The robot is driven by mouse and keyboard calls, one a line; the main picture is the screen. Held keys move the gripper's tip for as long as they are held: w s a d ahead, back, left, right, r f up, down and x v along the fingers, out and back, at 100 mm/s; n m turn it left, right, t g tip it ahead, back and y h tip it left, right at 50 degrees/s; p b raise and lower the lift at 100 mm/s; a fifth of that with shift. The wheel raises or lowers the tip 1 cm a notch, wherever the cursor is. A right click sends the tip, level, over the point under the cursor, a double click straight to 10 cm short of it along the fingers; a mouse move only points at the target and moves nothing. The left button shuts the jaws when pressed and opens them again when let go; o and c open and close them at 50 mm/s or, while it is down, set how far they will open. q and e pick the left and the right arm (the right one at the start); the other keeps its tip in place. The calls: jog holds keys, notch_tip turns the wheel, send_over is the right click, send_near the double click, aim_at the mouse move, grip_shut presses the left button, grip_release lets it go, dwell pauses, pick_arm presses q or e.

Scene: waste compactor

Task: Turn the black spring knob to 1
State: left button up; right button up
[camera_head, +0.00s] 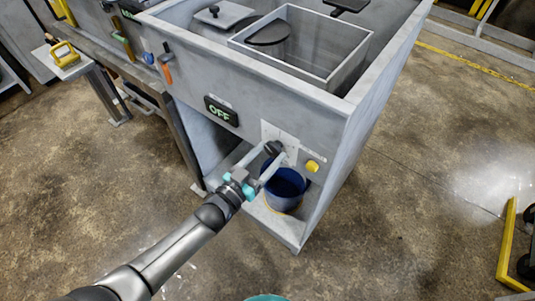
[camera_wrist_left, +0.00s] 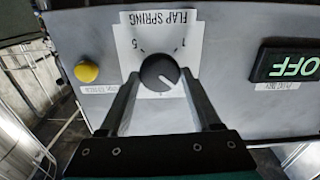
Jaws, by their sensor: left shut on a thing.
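The black spring knob (camera_head: 273,147) is on a white plate on the front of the grey compactor. In the left wrist view the knob (camera_wrist_left: 160,72) shows upside down, under the label "FLAP SPRING", with the figures 5 and 1 on the plate. A white mark on the knob points to the lower right in that view, away from the 1. My left gripper (camera_head: 274,152) is shut on the knob, with one finger on each side of it. It also shows in the left wrist view (camera_wrist_left: 160,84).
A yellow button (camera_head: 312,166) and a lit OFF display (camera_head: 221,110) flank the knob plate. A blue bucket (camera_head: 285,188) stands below it. An orange-handled lever (camera_head: 166,66) is farther left.

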pick_arm(q)
jog(key=n, duration=0.4)
jog(key=shift+n, duration=0.3)
jog(key=n+b, duration=0.1)
jog(key=n, duration=0.2)
jog(key=shift+a+f+n, duration=0.1)
jog(key=shift+n, duration=0.3)
jog(key=n+b, duration=0.1)
jog(key=n, duration=0.3)
jog(key=shift+n+b, duration=1.05)
jog(key=shift+n, duration=1.35)
jog(key=o, duration=1.3)
jog(key=shift+o, duration=0.2)
jog(key=p+v, duration=0.1)
jog(key=v, duration=1.4)
